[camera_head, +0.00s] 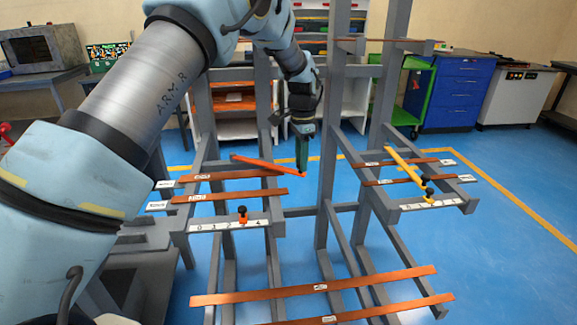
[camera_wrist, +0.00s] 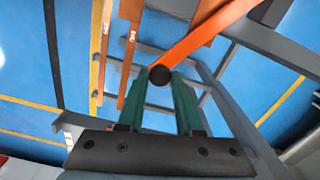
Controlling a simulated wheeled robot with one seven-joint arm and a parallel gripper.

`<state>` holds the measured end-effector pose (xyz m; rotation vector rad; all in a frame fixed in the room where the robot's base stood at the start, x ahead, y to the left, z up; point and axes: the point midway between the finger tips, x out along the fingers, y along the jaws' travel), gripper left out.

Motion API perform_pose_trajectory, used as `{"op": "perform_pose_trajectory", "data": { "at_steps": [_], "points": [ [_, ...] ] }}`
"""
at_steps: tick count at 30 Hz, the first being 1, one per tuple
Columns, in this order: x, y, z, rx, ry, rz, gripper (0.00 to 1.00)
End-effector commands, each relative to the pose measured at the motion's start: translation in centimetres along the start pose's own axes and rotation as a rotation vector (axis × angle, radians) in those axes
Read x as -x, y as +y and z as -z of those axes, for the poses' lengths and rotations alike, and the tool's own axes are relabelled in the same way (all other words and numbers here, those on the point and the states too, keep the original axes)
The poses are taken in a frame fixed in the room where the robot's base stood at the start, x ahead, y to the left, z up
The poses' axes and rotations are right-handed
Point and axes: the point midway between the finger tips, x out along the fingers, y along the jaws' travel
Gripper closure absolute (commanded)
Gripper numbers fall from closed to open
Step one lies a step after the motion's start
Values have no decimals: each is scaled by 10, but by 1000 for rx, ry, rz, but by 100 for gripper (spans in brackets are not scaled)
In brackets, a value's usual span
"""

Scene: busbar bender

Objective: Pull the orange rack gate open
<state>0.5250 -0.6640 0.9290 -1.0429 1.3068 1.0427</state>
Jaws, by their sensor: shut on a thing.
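The orange rack gate (camera_head: 262,163) is a flat bar at the left rack, slanting across above the copper bars, with its right end swung out past them. In the wrist view the orange gate (camera_wrist: 207,35) runs from the top right down to a round black knob (camera_wrist: 160,75) at its end. My gripper (camera_head: 302,172) is at the gate's free right end. In the wrist view my gripper (camera_wrist: 160,80) has its green fingers shut on the knob, one on each side.
Copper bars (camera_head: 229,197) lie across the left rack's arms. A numbered plate (camera_head: 212,226) with an orange-and-black peg (camera_head: 242,214) is at its front. A yellow gate (camera_head: 405,165) crosses the right rack. Long copper bars (camera_head: 315,288) lie low. Grey uprights (camera_head: 329,130) stand close to my gripper.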

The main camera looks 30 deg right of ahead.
Motion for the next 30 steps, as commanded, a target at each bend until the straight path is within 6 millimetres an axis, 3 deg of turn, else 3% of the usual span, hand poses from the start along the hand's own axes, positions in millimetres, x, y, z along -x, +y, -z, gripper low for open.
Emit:
{"op": "perform_pose_trajectory", "data": {
  "at_steps": [12, 30],
  "points": [
    [0, -41, 32, 211, 0, 1, 100],
    [0, -50, 37, 255, 0, 1, 100]
  ]
}}
